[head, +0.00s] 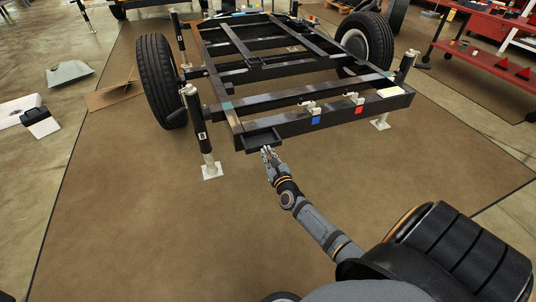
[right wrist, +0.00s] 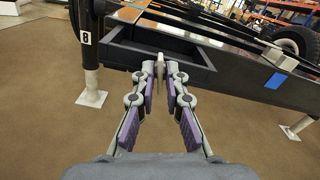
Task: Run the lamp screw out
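My right gripper (head: 268,153) reaches to the front edge of a black trailer frame (head: 285,127), just in front of a shallow black tray (head: 262,137) fixed there. In the right wrist view its fingers (right wrist: 160,72) come close together around a thin, pale upright piece (right wrist: 160,63); they look shut on it. What this piece is, I cannot tell. Two small pale fittings sit on the front beam, one (head: 310,106) above a blue tag (head: 316,120), one (head: 353,98) above a red tag (head: 359,110). I cannot make out a lamp screw. My left gripper is not in view.
A jack leg marked 8 (right wrist: 88,55) stands left of the tray on a white foot (head: 212,171). Wheels (head: 160,80) flank the frame. A red bench (head: 485,62) stands at the right. The brown mat (head: 140,230) in front is clear.

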